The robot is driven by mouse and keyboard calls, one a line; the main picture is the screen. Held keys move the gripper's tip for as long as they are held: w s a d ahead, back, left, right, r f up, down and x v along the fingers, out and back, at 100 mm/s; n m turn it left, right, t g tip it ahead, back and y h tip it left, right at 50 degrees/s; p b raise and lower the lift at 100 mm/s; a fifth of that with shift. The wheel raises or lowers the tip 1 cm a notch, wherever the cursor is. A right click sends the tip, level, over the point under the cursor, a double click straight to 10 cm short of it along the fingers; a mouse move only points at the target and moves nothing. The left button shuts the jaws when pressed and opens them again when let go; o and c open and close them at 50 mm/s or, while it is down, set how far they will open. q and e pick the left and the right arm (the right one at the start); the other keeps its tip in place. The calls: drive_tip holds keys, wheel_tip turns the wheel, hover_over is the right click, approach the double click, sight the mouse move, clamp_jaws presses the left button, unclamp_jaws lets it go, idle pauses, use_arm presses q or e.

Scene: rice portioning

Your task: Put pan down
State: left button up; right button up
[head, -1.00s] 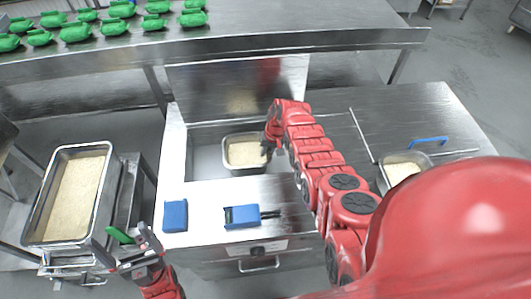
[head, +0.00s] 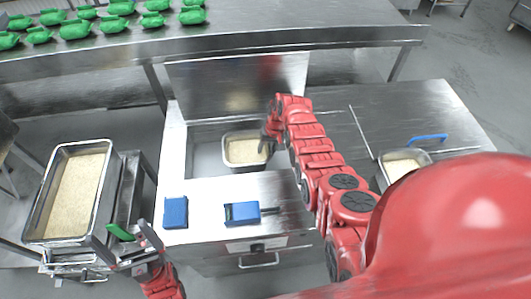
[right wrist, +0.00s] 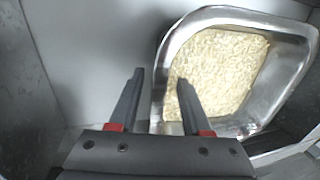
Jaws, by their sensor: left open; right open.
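A steel pan of rice (head: 228,158) sits inside the open well of the steel cabinet in the head view. It also shows in the right wrist view (right wrist: 170,62), resting in the well. My right gripper (right wrist: 156,92) is open; one finger is over the pan's near left part and the other is outside its left wall. In the head view the right gripper (head: 268,145) is at the pan's right edge. My left gripper (head: 130,240) is open and empty at the lower left, near a green thing (head: 119,232).
A large tray of rice (head: 103,196) stands on a cart at the left. Another rice pan (head: 425,158) is at the right, partly hidden by my arm. A blue block (head: 175,212) and a blue device (head: 242,213) lie on the cabinet top. Several green things (head: 75,31) line the back table.

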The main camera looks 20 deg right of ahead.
drive_tip(key=shift+d+r, duration=0.1)
drive_tip(key=shift+r, duration=0.4)
drive_tip(key=b+v, duration=0.2)
drive_tip(key=v, duration=0.7)
drive_tip(key=shift+r, duration=0.3)
drive_tip(key=shift+s+d, duration=0.1)
